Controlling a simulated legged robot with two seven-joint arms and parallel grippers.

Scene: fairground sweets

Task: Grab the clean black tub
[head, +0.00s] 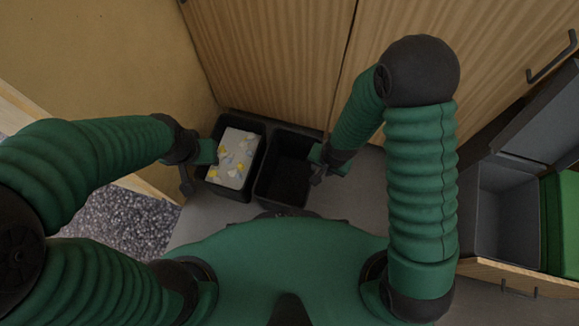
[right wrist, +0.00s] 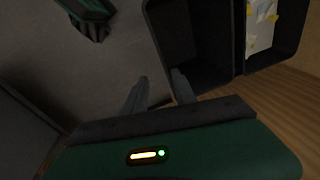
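The clean black tub (head: 284,181) stands on the floor by the wooden cabinet and looks empty. It also shows in the right wrist view (right wrist: 195,45). My right gripper (head: 318,174) is at its right side wall. In the right wrist view my right fingers (right wrist: 157,88) are apart, one outside the tub and one over its inside, with the rim between them; I see no clear contact. My left gripper (head: 197,182) is at the left side of the other black tub (head: 231,191); its fingers are too small and dark to read.
The wooden cabinet front (head: 275,60) rises behind both. At right are an open grey bin (head: 507,212) and a green one (head: 565,220). Grey floor lies in front.

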